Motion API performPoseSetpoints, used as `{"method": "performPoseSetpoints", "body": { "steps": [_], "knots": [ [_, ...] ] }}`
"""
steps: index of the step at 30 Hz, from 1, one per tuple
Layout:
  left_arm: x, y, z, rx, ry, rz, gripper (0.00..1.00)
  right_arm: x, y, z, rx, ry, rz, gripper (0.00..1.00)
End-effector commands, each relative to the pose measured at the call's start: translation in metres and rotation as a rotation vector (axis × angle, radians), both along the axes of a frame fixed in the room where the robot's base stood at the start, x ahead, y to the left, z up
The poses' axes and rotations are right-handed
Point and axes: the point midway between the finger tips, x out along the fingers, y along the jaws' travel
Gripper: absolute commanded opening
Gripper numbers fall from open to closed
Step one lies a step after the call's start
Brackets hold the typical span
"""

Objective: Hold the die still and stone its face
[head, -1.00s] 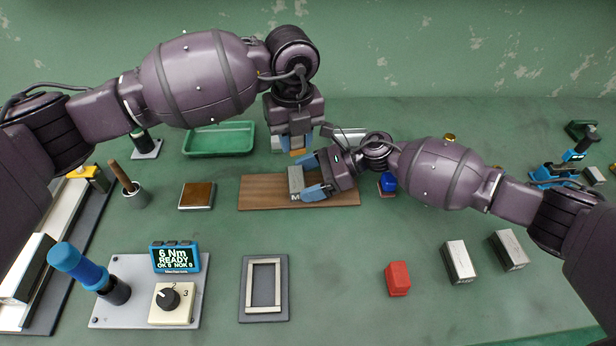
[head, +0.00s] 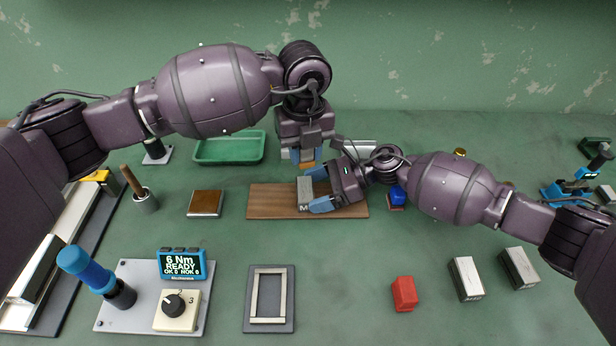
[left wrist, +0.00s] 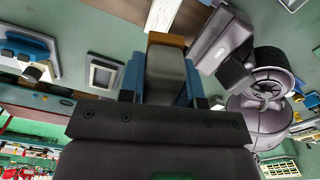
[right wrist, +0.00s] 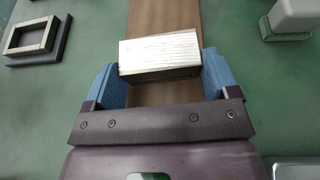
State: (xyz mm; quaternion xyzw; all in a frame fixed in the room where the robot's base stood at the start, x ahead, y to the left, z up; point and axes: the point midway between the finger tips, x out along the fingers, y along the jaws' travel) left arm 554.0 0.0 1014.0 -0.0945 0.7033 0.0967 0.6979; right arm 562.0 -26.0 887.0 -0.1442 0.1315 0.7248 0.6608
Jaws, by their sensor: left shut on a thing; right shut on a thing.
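The die (head: 306,189) is a steel block on the brown wooden board (head: 270,202). My right gripper (head: 320,193) is shut on it from the right. In the right wrist view the die (right wrist: 160,54) lies between the blue fingers, its pale, scratched face showing. My left gripper (head: 303,157) is shut on a stone (head: 308,164), which shows orange-brown below the fingers, just behind the die. In the left wrist view the stone (left wrist: 166,41) has an orange-brown end beyond a grey rounded block (left wrist: 166,66). I cannot tell whether stone and die touch.
A green tray (head: 228,161) stands behind the board. A brown-topped block (head: 205,203) lies left, and a blue piece (head: 397,195) right. Nearer are a grey frame (head: 268,325), a red block (head: 404,293) and two steel blocks (head: 467,278). The table between board and frame is clear.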

Motion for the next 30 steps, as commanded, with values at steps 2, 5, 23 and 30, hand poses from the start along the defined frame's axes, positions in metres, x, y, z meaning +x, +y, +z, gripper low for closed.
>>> {"method": "performPoseSetpoints", "body": {
  "steps": [2,5,23,30],
  "knots": [
    [-0.003,0.003,-0.011,0.01,0.011,-0.013,0.12,0.0,0.0,0.0,0.0,0.001,0.0,0.64],
    [-0.005,0.005,-0.019,0.013,0.013,-0.109,0.12,0.0,0.0,0.0,0.0,0.001,0.0,0.64],
    [-0.006,0.003,-0.033,-0.004,-0.006,-0.758,0.12,0.0,0.0,0.0,0.0,0.001,0.0,0.64],
    [-0.006,0.003,-0.037,-0.005,-0.005,-0.789,0.12,0.0,0.0,0.0,0.0,0.001,0.0,0.64]
  ]
}}
